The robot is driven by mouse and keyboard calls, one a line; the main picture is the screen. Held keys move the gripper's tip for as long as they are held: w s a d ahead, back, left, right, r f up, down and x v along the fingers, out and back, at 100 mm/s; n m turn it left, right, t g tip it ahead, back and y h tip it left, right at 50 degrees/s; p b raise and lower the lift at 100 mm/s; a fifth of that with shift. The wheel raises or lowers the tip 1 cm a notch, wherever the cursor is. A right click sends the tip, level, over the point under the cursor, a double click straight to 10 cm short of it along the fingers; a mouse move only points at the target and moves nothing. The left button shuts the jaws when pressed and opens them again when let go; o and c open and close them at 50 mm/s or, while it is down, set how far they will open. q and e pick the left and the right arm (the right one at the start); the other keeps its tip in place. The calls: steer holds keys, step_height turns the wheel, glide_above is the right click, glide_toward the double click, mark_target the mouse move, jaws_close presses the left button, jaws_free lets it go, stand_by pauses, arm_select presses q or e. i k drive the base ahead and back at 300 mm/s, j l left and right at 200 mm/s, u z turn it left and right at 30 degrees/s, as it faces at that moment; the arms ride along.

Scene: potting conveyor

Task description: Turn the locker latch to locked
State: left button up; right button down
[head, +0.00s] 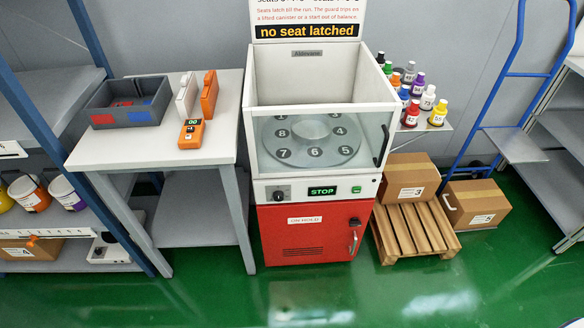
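A red locker (300,235) forms the lower part of the white machine in the middle of the head view. Its latch (354,236) is a small metal handle at the right side of the red door, and it appears roughly upright. The door looks shut. The picture is too small to read any lock marking by the latch. Neither of my grippers shows in the head view.
Above the locker, a panel with a knob (280,194) and a green STOP display (322,191) sits under a clear-walled turntable (310,142). A table (150,150) stands left. A pallet (413,232) with a box (408,182) stands right. Green floor in front is clear.

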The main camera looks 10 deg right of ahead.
mark_target(354, 221)
steer(key=z, duration=1.05)
